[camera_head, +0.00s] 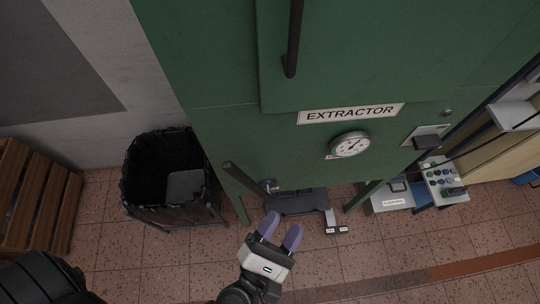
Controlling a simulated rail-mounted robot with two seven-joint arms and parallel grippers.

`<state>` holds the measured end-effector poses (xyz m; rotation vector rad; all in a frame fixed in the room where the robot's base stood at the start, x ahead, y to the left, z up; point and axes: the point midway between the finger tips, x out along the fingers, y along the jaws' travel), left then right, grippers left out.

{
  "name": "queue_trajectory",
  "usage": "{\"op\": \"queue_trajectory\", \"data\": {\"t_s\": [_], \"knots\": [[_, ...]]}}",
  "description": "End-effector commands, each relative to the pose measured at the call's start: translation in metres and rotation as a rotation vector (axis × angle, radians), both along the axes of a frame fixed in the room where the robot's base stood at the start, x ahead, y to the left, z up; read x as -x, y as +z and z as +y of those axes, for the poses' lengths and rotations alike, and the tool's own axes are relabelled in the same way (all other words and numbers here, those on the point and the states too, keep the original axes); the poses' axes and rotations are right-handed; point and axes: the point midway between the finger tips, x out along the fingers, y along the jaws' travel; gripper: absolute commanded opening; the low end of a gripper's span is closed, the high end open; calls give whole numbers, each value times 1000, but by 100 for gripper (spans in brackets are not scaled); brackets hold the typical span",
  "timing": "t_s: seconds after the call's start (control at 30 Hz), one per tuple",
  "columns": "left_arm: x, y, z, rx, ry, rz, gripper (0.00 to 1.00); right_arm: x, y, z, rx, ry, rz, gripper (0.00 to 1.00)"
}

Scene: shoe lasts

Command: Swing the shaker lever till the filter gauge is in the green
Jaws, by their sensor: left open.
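The green extractor cabinet (232,128) fills the upper middle and carries an "EXTRACTOR" plate. The round filter gauge (349,146) has a white face below that plate; its needle and coloured zones are too small to read. A dark bar, which looks like the shaker lever (243,178), slants down to the right at the cabinet's lower left, near a small metal fitting. My left gripper (281,230) is below the lever's lower right end, with its two purple fingers apart and nothing between them. It appears clear of the lever. My right gripper is out of view.
A dark tray-like part (296,202) is low under the cabinet. A dark vertical handle (293,40) is above. Small items sit on a tray at right (459,197). Tiled floor is clear in front.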

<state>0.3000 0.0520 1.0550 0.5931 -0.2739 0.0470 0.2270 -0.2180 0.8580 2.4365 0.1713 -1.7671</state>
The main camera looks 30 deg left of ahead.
Motion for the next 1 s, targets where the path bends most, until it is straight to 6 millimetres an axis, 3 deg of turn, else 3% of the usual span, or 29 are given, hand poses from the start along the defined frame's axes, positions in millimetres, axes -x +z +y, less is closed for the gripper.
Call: {"op": "queue_trajectory", "data": {"t_s": [0.2, 0.4, 0.67, 1.0], "knots": [[6, -28, 65, 523, 307, 75, 53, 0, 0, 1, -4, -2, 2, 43], [23, -44, 98, 825, 502, 21, 53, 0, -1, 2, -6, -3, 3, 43], [21, -44, 106, 954, 502, -31, 53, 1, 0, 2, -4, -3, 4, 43], [-23, -42, 138, 955, 498, -35, 53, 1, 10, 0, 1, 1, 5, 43]]}}
